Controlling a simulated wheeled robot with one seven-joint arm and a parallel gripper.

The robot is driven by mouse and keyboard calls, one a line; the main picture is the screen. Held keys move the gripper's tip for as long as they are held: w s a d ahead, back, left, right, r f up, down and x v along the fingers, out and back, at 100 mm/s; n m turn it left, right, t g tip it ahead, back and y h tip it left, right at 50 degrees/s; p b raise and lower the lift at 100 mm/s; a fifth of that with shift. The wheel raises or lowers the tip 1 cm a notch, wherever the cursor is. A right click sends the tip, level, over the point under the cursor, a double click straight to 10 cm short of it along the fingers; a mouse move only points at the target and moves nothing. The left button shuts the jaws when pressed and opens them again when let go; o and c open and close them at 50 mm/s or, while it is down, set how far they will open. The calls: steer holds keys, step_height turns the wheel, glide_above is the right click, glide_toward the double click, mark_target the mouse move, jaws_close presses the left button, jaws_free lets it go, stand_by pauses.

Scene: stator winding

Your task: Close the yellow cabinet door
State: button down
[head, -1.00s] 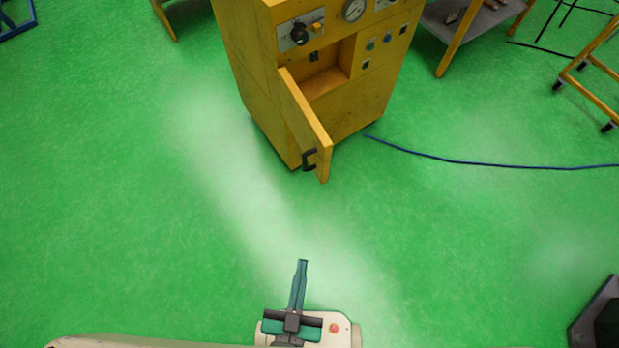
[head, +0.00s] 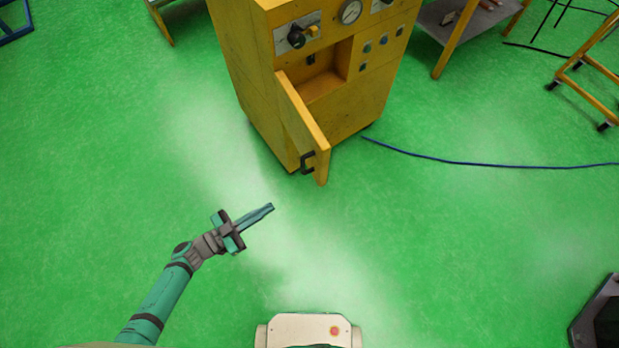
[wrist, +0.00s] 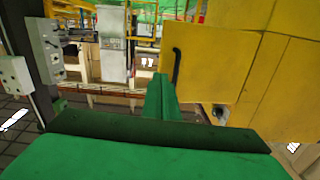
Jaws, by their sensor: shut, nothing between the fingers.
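The yellow cabinet (head: 262,90) stands at the top middle of the head view. Its door (head: 303,125) is hinged on the left side of an open compartment (head: 325,85) and swings out toward me, standing open. A black handle (head: 308,162) sits near the door's free end. In the wrist view the yellow door (wrist: 205,65) fills the upper right, with its black handle (wrist: 176,66) just beyond the fingertips. My gripper (head: 270,207) is shut and empty, below and left of the door in the head view, apart from it and pointing right and slightly up.
A blue cable (head: 480,163) runs along the green floor from the cabinet to the right. A grey-topped table (head: 465,22) and a yellow wheeled frame (head: 590,90) stand at the upper right.

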steer(key=w+d+g+h, duration=0.1)
steer(key=w, duration=0.3)
glide_toward(320, 175)
steer(key=shift+m+g, duration=0.3)
steer(key=shift+m, duration=0.1)
steer(key=x, duration=0.6)
steer(key=shift+w+f, duration=0.1)
steer(key=shift+w, duration=0.25)
steer(key=shift+w+d, duration=0.1)
steer(key=shift+d, duration=0.1)
